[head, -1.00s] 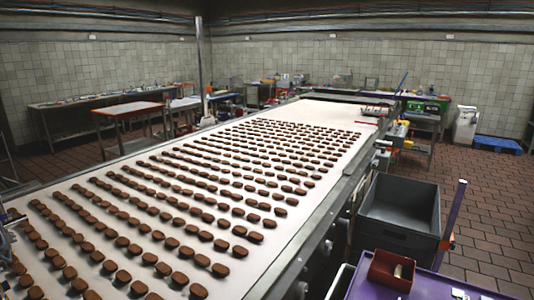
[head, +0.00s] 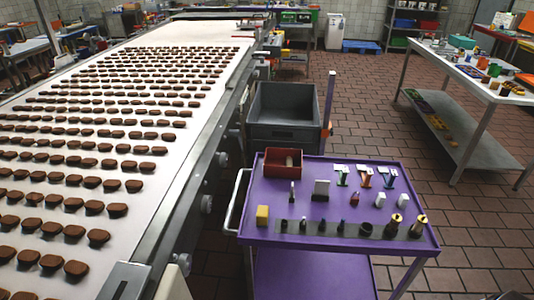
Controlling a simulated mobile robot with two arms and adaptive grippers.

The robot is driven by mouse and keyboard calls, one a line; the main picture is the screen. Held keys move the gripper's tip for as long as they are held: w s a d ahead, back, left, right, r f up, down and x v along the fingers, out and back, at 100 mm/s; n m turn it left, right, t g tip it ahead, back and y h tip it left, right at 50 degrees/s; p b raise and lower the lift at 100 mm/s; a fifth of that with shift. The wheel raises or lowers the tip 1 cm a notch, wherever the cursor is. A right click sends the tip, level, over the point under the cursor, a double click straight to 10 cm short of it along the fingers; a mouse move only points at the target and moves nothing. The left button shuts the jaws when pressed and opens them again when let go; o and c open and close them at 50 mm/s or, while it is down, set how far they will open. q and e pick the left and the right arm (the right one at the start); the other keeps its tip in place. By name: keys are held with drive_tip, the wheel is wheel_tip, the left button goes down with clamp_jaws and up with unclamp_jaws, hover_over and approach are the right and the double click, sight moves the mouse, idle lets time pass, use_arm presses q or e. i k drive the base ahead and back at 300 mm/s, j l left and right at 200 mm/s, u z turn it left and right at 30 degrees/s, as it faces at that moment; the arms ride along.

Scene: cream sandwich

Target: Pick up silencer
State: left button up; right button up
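I cannot tell for sure which item is the silencer. The purple cart (head: 290,240) at lower middle carries several small parts. A dark strip (head: 349,239) along its front edge holds a row of small dark upright pieces, including a wider black cylinder (head: 365,229). At the strip's right end stand two brass-coloured pieces with dark parts, a left one (head: 393,225) and a right one (head: 418,227). Neither of my grippers can be made out in the head view.
The conveyor (head: 190,110) with rows of brown biscuits fills the left. A cluttered table (head: 455,66) is at right; tiled floor between is clear.

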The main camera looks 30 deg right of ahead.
sight(422, 220)
drive_tip(key=z, duration=2.05)
